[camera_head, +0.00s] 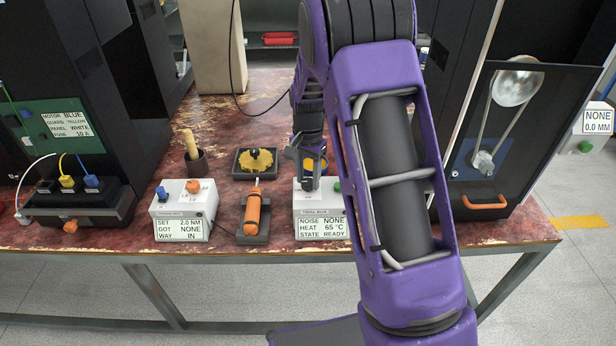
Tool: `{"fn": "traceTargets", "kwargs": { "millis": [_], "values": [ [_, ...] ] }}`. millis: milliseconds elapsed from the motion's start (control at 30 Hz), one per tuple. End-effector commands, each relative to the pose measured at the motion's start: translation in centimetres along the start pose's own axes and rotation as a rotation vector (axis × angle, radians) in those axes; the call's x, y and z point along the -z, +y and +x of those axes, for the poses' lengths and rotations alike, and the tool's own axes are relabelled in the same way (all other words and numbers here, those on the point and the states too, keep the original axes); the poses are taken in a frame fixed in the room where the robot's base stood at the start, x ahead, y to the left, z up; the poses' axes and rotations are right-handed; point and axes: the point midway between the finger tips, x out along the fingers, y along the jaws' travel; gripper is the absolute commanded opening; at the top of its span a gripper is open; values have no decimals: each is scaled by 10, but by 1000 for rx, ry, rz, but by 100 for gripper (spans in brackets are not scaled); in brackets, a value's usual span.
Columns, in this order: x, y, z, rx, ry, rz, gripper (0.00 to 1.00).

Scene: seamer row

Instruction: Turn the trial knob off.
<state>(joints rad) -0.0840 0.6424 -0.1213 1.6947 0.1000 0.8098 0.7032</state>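A white box (328,201) with a readout stands near the table's front edge, mid-picture. Its readout (321,229) says NOISE NONE, HEAT 65 °C, STATE READY. The small label above it is hard to read and may say TRIAL. A small blue-green knob (337,187) shows on the box's top right. My gripper (309,186) points down at the top left of this box, in front of a yellow and blue round thing (318,163). My gripper's fingertips are too small and dark to tell open from shut. Anything beneath them is hidden.
Left of the box are an orange-handled tool (252,212) in a dark holder, another white box (182,213) with knobs, a yellow part (262,161) on a black plate and a dark cup (195,162). A dark machine with an orange handle (484,206) stands right.

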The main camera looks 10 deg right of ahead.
Motion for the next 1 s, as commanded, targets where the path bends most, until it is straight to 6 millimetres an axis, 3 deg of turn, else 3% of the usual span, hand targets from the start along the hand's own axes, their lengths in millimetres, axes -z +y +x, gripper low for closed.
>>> {"fn": "traceTargets", "kwargs": {
  "millis": [33, 133, 567, 1000],
  "values": [
    [0, 0, 0, 0, 0, 0, 15],
    [0, 0, 0, 0, 0, 0, 0],
    [0, 0, 0, 0, -1, -73, 0],
    [0, 0, -1, 0, -2, -432, 0]
  ]
}}
